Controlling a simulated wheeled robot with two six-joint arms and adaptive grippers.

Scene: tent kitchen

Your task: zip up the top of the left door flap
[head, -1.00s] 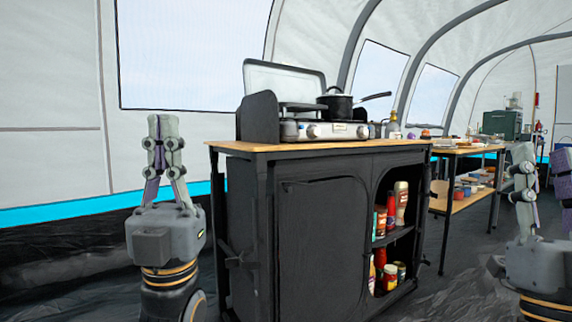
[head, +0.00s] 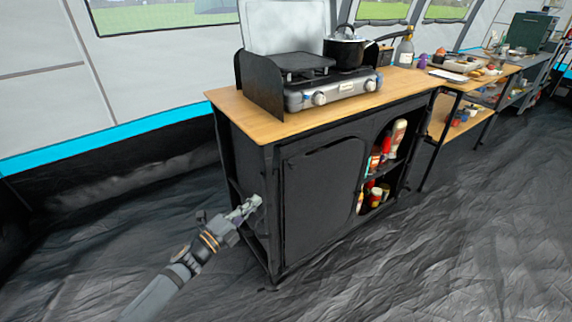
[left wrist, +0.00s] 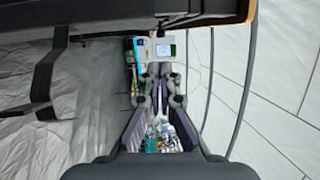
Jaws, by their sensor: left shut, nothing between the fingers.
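The left door flap (head: 322,205) is a black fabric panel on the front of the black cabinet (head: 242,163). It hangs flat over the left compartment. A dark curved seam runs along its top; the zip pull is too small to make out. My left gripper (head: 257,201) is shut and empty, low beside the cabinet's front left post, to the left of the flap and below its top. I cannot tell whether it touches the cabinet. In the left wrist view its fingers (left wrist: 160,75) are close together. My right gripper is not in view.
A stove (head: 325,92) and a black pot (head: 345,50) stand on the wooden cabinet top (head: 225,100). Bottles and jars (head: 388,145) fill the open right compartment. A lower table (head: 455,75) stands to the right. The dark floor (head: 440,240) in front is clear.

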